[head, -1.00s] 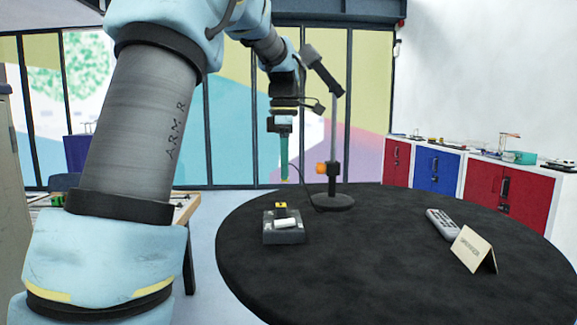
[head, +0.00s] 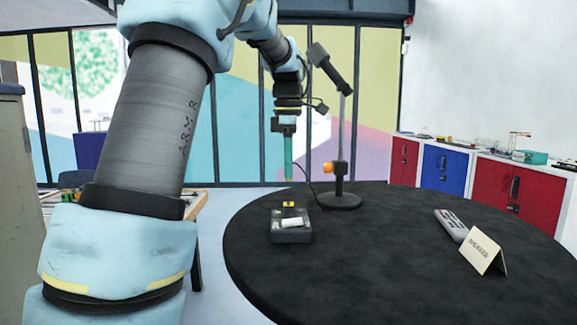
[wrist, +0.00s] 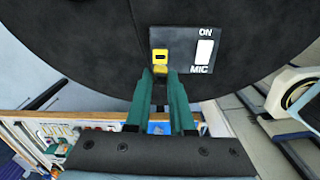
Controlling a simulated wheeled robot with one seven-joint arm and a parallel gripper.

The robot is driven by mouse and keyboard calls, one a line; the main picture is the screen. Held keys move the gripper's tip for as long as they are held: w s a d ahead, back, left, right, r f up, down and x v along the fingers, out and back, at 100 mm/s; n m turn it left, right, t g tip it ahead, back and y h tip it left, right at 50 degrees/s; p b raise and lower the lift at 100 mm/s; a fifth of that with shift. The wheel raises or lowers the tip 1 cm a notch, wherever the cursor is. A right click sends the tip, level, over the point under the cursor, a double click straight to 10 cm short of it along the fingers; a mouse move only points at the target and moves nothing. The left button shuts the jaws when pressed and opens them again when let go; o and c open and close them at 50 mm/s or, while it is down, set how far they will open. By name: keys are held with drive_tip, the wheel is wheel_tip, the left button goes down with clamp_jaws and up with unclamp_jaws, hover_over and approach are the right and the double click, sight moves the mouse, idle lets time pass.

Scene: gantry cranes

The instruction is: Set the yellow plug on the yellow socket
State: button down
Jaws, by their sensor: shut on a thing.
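My gripper (wrist: 161,74) has green fingers pointing down over the black round table. It is shut on the yellow plug (wrist: 160,70), of which only a small bit shows between the fingertips. The yellow socket (wrist: 160,56) has a dark slot and sits on a dark grey box (wrist: 183,64), just beyond the fingertips in the wrist view. In the head view, my gripper (head: 288,178) hangs above the yellow socket (head: 289,204), with a clear gap between them. The plug is barely visible there.
The box bears a white switch (head: 292,222) and the labels ON and MIC. A microphone stand (head: 340,185) with an orange part stands close to the right of my gripper, its cable beside it. A remote (head: 450,225) and folded card (head: 483,252) lie at right.

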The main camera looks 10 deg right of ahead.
sight(289, 180)
drive_tip(key=shift+f+b, duration=0.5)
drive_tip(key=shift+f, duration=0.5)
drive_tip(key=shift+f+b, duration=0.35)
drive_tip(key=shift+f, duration=1.05)
idle(1.3)
drive_tip(key=shift+f+p, duration=0.3)
drive_tip(key=shift+f, duration=0.2)
idle(2.0)
drive_tip(key=shift+c, duration=1.1)
unclamp_jaws()
